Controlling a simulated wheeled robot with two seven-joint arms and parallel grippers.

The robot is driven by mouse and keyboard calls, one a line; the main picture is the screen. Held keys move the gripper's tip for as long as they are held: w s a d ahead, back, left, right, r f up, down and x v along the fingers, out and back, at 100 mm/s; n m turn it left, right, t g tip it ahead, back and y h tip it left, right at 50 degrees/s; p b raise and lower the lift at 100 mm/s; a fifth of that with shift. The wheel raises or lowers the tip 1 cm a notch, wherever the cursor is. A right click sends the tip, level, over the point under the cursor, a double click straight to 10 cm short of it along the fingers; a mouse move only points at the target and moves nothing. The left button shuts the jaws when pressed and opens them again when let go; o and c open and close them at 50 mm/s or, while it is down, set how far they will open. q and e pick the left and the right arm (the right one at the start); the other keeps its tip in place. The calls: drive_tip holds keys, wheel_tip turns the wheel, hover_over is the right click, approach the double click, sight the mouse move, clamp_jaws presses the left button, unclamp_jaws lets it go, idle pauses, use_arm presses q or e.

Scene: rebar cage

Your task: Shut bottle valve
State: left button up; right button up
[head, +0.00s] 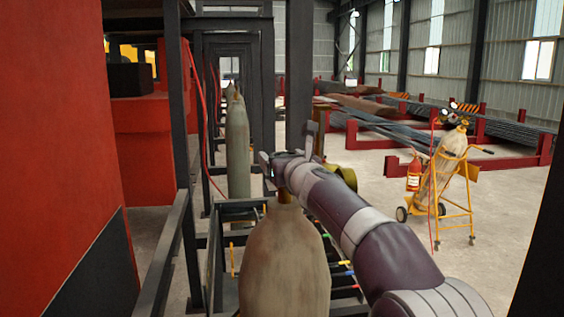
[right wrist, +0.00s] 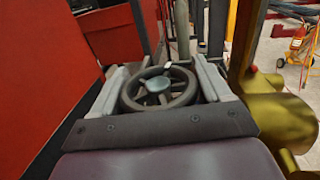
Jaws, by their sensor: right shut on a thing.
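A large worn grey-tan gas bottle (head: 284,262) stands upright in the near middle of the head view. My right gripper (head: 279,158) is at its top, and my right arm hides most of the valve there. In the right wrist view the valve handwheel (right wrist: 158,88), a dark spoked wheel with a grey-green hub, sits between the two grey fingers of my right gripper (right wrist: 160,86). The fingers are shut on the wheel from its left and right sides. My left gripper is not in view.
A brass-coloured fitting (head: 343,178) is just right of the gripper. A dark metal frame (head: 178,240) and red panel (head: 62,130) stand close on the left. Another bottle (head: 237,150) stands behind. A yellow cylinder cart (head: 455,190) is farther right on open floor.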

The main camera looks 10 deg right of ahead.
drive_tip(key=shift+f+m+h+b, duration=0.2)
drive_tip(key=shift+m+h+b, duration=0.4)
drive_tip(key=shift+h, duration=0.5)
drive_tip(key=m+h, duration=0.2)
drive_tip(key=h, duration=0.1)
drive_tip(key=shift+d+r, duration=0.1)
drive_tip(key=shift+d, duration=0.05)
drive_tip(key=m+h, duration=0.1)
drive_tip(key=h, duration=0.1)
drive_tip(key=shift+d+r+m+g+h, duration=0.1)
drive_tip(key=shift+r+m+g+h, duration=0.05)
drive_tip(key=shift+m+g+h, duration=0.2)
drive_tip(key=shift+d+r+m+g+h+p, duration=0.15)
drive_tip(key=shift+m+g+h+p, duration=0.4)
drive_tip(key=shift+m+h, duration=0.55)
drive_tip(key=m+g+h+p, duration=0.2)
drive_tip(key=h+p, duration=0.1)
drive_tip(key=p, duration=0.3)
drive_tip(key=m+g+h+p, duration=0.3)
drive_tip(key=p, duration=0.3)
drive_tip(key=s+d+m+g+h+p, duration=0.1)
drive_tip(key=m+g+h+p, duration=0.1)
drive_tip(key=p, duration=0.3)
drive_tip(key=shift+r+m+g+h+p, duration=0.1)
drive_tip(key=shift+m+g+h+p, duration=0.15)
drive_tip(key=shift+g+h+p, duration=0.35)
drive_tip(key=shift+f+g+p, duration=0.3)
drive_tip(key=shift+g+p, duration=0.15)
drive_tip(key=shift+g, duration=0.05)
